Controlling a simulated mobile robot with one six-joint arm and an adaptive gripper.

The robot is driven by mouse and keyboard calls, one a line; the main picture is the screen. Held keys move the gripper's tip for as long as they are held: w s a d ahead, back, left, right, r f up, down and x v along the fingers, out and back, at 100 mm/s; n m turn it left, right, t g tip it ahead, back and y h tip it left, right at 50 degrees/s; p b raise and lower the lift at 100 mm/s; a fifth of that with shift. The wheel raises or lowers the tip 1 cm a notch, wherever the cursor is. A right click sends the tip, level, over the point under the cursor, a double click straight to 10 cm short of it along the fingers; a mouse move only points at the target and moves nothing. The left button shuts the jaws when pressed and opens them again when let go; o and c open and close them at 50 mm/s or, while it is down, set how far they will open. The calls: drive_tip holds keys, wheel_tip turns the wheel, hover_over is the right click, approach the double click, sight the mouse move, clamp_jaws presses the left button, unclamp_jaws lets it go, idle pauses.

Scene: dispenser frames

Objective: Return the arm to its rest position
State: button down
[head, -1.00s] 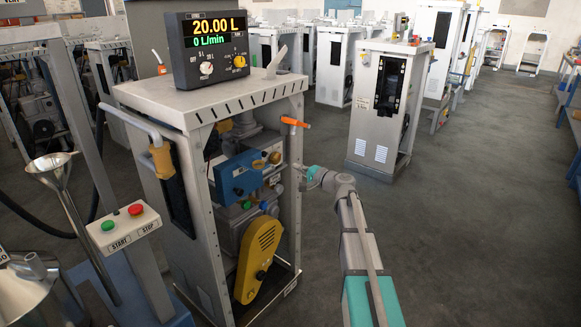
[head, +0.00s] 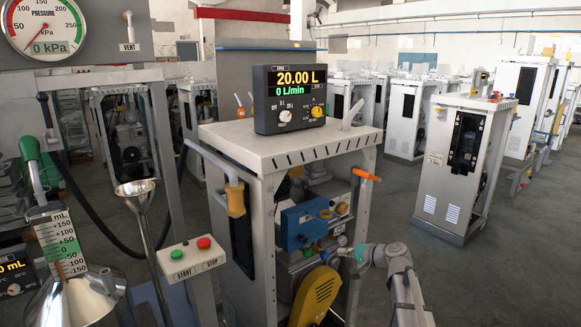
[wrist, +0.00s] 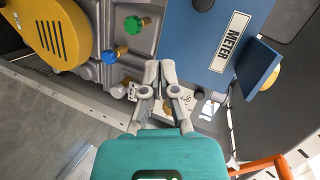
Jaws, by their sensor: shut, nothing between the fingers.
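My arm (head: 398,282) reaches in from the lower right in the head view, beside the dispenser frame (head: 262,158). My gripper (wrist: 158,70) is shut and empty in the wrist view, with its grey fingertips together. In the head view its teal body (head: 361,253) is at the open right part of the frame, below the blue meter box. The blue meter box (wrist: 205,35) is just right of the fingertips in the wrist view, and the yellow cover (wrist: 48,32) is at upper left. I cannot tell whether the fingers touch anything.
The orange lever (head: 366,175) sticks out from the frame above my gripper; an orange bar (wrist: 262,167) shows at lower right in the wrist view. A funnel (head: 135,190) and the START/STOP box (head: 192,257) stand left. Open floor (head: 480,280) lies to the right.

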drive_tip(key=s+a+f+n+g+h, duration=0.2)
drive_tip(key=s+f+g, duration=0.1)
drive_tip(key=s+f, duration=0.3)
drive_tip(key=s+a+f+n+g+h, duration=0.2)
drive_tip(key=s+a+f+g+h, duration=0.1)
drive_tip(key=s, duration=0.6)
drive_tip(key=s+d+f+n+g+h, duration=0.1)
drive_tip(key=s+d+g+h, duration=0.15)
drive_tip(key=s, duration=0.35)
drive_tip(key=s+d+f+n+g+h, duration=0.1)
drive_tip(key=s+d+h, duration=0.15)
drive_tip(key=s, duration=0.25)
wheel_tip(320, 180, up, 19)
drive_tip(key=p, duration=1.9)
drive_tip(key=shift+a+f+p, duration=0.2)
drive_tip(key=shift+a+p, duration=0.2)
drive_tip(key=shift+a, duration=0.05)
